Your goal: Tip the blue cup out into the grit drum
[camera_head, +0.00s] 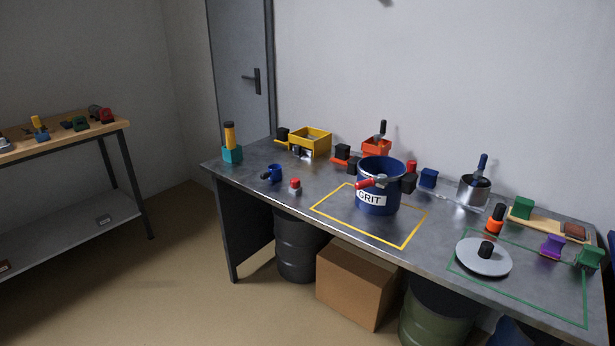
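The blue cup (275,173) is small and stands near the left part of the metal workbench, with a dark handle-like part on its left side. Its contents are too small to see. The grit drum (379,199) is a dark blue drum with a white GRIT label, at the back part of a yellow outline. The drum's inside is mostly hidden. Neither of my grippers is in view.
A grey lid-like disc (484,258) with a black knob lies in a green outline. A red-topped piece (295,186) stands beside the cup. A yellow bin (311,142), a metal pot (474,191) and several coloured blocks line the back. The bench's front left is clear.

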